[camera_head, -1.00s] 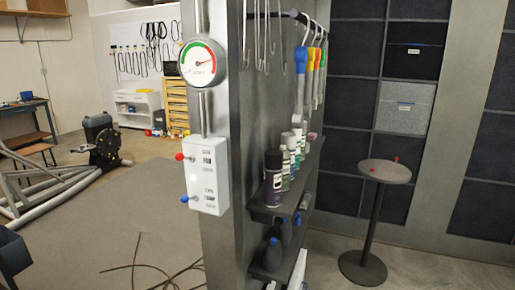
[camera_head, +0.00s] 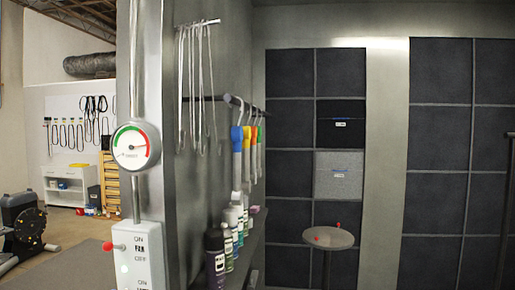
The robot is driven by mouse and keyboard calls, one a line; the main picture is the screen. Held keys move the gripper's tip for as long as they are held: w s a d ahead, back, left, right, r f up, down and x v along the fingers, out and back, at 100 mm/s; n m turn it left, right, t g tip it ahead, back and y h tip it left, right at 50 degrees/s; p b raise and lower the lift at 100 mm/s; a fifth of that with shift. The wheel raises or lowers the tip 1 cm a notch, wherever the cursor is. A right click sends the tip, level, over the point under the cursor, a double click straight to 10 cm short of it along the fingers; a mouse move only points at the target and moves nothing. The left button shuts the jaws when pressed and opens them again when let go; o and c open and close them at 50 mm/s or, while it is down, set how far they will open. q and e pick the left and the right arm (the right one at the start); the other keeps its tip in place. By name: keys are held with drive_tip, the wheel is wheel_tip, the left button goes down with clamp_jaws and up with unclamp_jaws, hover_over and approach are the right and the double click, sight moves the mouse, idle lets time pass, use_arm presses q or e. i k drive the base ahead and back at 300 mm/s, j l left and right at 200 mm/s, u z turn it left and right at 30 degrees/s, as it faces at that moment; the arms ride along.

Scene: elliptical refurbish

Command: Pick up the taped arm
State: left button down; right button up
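I cannot pick out a taped arm in the head view. Part of a black machine with a round dotted disc (camera_head: 24,225) shows at the left edge, cut off by the frame. A thin dark upright post (camera_head: 504,215) stands at the right edge, also cut off; I cannot tell what it belongs to. Neither of my grippers is in view.
A grey pillar carries a gauge (camera_head: 136,146) and a white switch box (camera_head: 139,255). A small round table (camera_head: 326,240) with tiny red items stands before the panelled wall (camera_head: 290,120).

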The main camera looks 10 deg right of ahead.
sight(259, 169)
drive_tip(key=i+l+z, duration=0.1)
drive_tip(key=z, duration=1.15)
drive_tip(key=i+z, duration=0.1)
drive_tip(key=i, duration=3.55)
drive_tip(key=i+u, duration=0.25)
drive_tip(key=u, duration=0.2)
drive_tip(key=i+l+u, duration=0.15)
drive_tip(key=u, duration=0.3)
drive_tip(key=i+l+u, duration=0.25)
drive_tip(key=u, duration=0.2)
drive_tip(key=i, duration=0.05)
